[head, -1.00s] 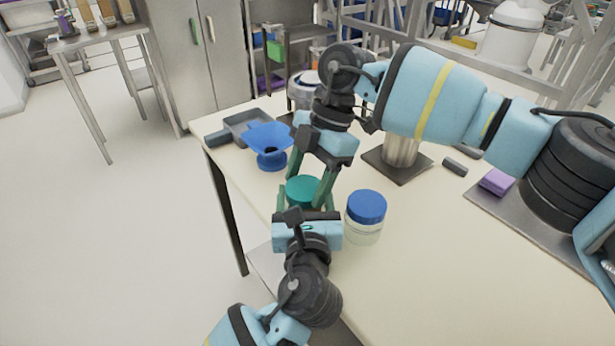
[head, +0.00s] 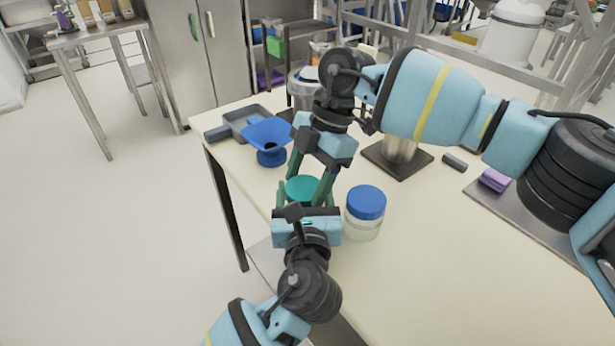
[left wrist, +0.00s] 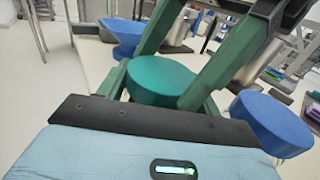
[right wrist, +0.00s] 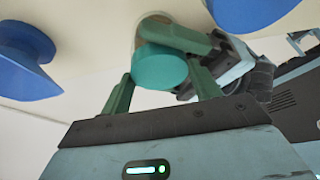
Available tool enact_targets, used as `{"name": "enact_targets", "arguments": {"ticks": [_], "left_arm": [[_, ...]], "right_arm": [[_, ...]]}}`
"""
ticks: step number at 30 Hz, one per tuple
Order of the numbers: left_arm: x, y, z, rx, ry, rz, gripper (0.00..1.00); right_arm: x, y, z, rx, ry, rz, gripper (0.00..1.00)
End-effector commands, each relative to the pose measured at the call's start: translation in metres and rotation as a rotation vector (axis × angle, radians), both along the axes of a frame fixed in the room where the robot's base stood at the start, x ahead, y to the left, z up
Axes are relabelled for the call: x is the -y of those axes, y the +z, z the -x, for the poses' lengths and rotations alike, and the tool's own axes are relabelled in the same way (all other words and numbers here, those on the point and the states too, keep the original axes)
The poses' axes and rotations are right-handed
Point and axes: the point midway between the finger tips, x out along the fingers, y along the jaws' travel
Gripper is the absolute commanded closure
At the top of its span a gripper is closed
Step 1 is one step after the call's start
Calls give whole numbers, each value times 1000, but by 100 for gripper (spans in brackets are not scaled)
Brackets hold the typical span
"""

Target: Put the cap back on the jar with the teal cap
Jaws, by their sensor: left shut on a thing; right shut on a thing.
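The teal cap (head: 303,188) is between the fingers of my right gripper (head: 306,186), which comes from above and is shut on it. It also shows in the left wrist view (left wrist: 162,80) and right wrist view (right wrist: 160,68). My left gripper (head: 304,203) is low at the table's near edge, shut around the jar just under the cap. The jar is mostly hidden by the cap and fingers; a pale part of it (right wrist: 152,22) shows in the right wrist view. The cap is over the jar; I cannot tell whether it is seated.
A jar with a blue cap (head: 365,203) stands close to the right of the grippers. A blue funnel-shaped thing (head: 267,138) and a grey tray (head: 243,124) are behind left. A metal cylinder (head: 400,149) and purple block (head: 494,180) are further right. The front right table is clear.

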Motion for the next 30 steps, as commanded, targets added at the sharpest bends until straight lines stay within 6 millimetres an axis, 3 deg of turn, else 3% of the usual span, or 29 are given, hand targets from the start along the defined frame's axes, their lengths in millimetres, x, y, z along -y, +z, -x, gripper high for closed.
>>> {"name": "enact_targets", "arguments": {"ticks": [9,17,18,22,30], "left_arm": [[1,1,1,4,-3,-3,77],[2,1,1,5,-4,-3,77],[1,1,1,4,-3,-3,76],[2,1,1,4,-4,-2,77],[2,0,1,2,-6,0,76]], "right_arm": [[2,-8,1,-8,-1,12,59],[2,-2,2,-12,0,17,59],[2,-2,2,-12,0,17,33],[1,0,2,-10,0,14,16],[2,11,-1,-4,2,6,13]]}}
